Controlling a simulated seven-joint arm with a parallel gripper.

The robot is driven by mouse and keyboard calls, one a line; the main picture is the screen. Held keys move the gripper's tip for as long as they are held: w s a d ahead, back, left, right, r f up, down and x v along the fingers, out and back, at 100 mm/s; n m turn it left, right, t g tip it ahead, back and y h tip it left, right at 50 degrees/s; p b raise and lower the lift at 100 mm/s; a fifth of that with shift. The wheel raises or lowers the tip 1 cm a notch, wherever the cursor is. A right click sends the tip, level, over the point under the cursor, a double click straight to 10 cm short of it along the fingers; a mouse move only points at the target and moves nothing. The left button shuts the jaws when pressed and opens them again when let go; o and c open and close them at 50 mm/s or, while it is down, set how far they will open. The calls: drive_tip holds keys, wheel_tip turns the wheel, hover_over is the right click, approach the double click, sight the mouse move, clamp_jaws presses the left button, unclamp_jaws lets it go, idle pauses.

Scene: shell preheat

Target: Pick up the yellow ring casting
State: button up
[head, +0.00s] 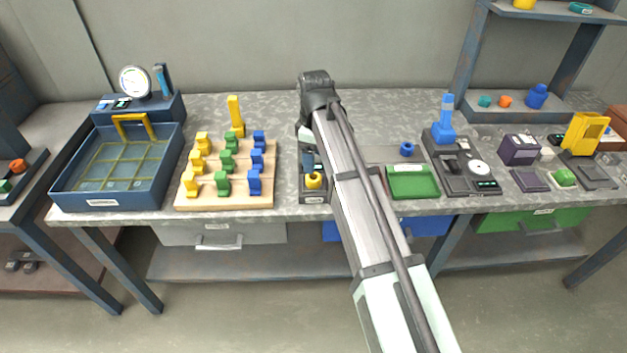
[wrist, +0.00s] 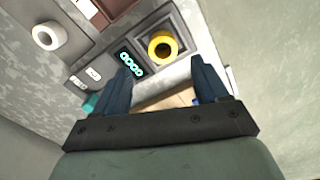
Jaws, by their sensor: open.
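The yellow ring casting (head: 313,180) sits at the front end of a narrow dark unit (head: 314,197) near the middle of the bench. In the wrist view the ring (wrist: 163,46) lies in a square grey recess, with its dark hole visible. My gripper (wrist: 162,62) is open and empty, its two blue fingers apart. The ring appears beyond the fingertips, between their lines, and apart from them. In the head view my arm hides most of the gripper, which is over the back part of the unit.
A wooden board (head: 225,201) with yellow, green and blue pieces lies left of the unit. A blue bath (head: 118,200) stands farther left. A green tray (head: 412,182) and a blue ring (head: 407,149) are to the right. The wrist view shows a lit display (wrist: 131,64) and a white ring (wrist: 48,35).

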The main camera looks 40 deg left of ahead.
drive_tip(key=shift+s+d+f, duration=0.1)
drive_tip(key=shift+f, duration=1.5)
drive_tip(key=shift+s+d+f, duration=0.1)
drive_tip(key=shift+f, duration=1.45)
drive_tip(key=c, duration=1.2)
drive_tip(key=shift+r, duration=0.1)
